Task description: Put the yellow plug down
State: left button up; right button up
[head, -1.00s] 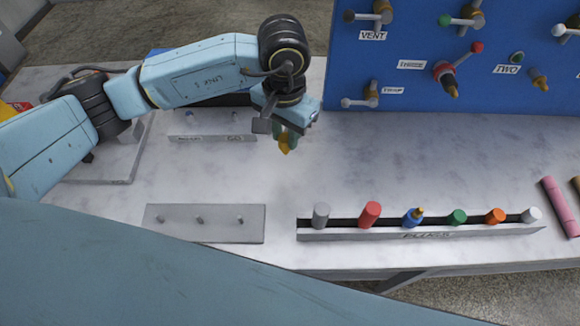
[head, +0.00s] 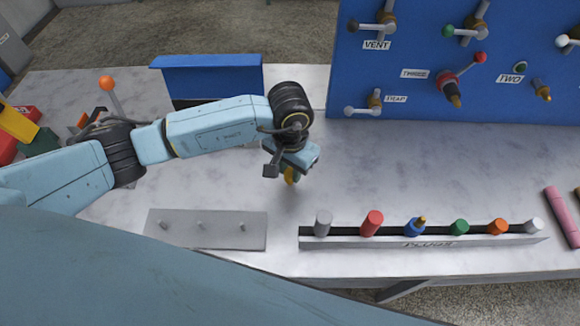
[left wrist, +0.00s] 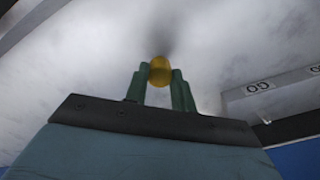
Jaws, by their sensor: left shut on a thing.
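The yellow plug (left wrist: 159,70) is held between the green fingers of my left gripper (left wrist: 160,82) in the left wrist view. In the head view the yellow plug (head: 290,175) shows just below my left gripper (head: 287,168), over the bare middle of the grey table. A soft dark shadow lies by the plug in the wrist view. I cannot tell whether the plug's lower end touches the table. My right gripper is not in view.
A plug rack (head: 420,241) with several coloured plugs stands at the front right. A grey plate with pegs (head: 205,240) lies at the front left. A blue panel (head: 420,60) with valves stands at the back. A low labelled bar (left wrist: 270,88) is near the gripper.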

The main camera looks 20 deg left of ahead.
aim_at(290, 173)
pick_arm(q)
jog(key=shift+f, duration=0.2)
jog(key=o, duration=1)
jog(key=shift+r, duration=0.1)
notch_tip(290, 173, up, 12)
jog(key=shift+r, duration=0.15)
